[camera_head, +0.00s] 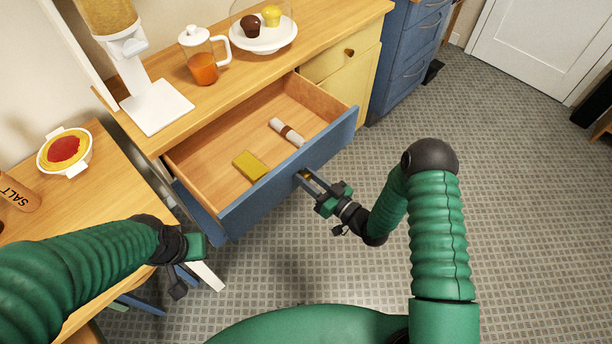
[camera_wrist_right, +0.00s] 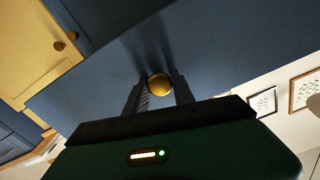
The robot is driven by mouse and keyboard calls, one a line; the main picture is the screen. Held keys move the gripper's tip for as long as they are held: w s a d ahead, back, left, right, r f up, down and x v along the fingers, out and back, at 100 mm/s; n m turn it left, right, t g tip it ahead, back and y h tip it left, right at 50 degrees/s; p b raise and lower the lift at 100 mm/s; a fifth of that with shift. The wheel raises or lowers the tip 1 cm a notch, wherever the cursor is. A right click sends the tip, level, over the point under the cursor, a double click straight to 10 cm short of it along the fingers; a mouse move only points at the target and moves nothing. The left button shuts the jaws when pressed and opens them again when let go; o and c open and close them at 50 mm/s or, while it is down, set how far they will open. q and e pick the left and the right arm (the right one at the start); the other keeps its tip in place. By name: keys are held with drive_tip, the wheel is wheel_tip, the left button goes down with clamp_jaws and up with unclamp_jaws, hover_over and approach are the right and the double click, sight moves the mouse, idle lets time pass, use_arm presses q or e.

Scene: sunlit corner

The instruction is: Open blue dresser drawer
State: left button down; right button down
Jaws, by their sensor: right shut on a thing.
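The blue dresser drawer (camera_head: 285,178) is pulled out from the wooden-topped dresser, and its inside shows. A yellow block (camera_head: 249,166) and a white roll with a brown band (camera_head: 287,132) lie in it. My right gripper (camera_head: 308,180) is at the middle of the blue front, shut on the round brass knob (camera_wrist_right: 159,85), which shows between its fingers in the right wrist view. My left gripper (camera_head: 190,273) hangs at the lower left, apart from the drawer; its fingers are too unclear to tell open from shut.
A coffee press (camera_head: 203,62), a dispenser (camera_head: 150,90) and a cake stand (camera_head: 263,38) stand on the dresser top. A side table (camera_head: 100,165) with a bowl (camera_head: 65,151) is at the left. Floor at the right (camera_head: 520,190) is clear.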

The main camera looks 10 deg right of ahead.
drive_tip(key=c, duration=1.1)
unclamp_jaws()
drive_tip(key=shift+d, duration=0.1)
drive_tip(key=shift+o, duration=0.2)
drive_tip(key=v, duration=1.7)
drive_tip(key=shift+w, duration=0.15)
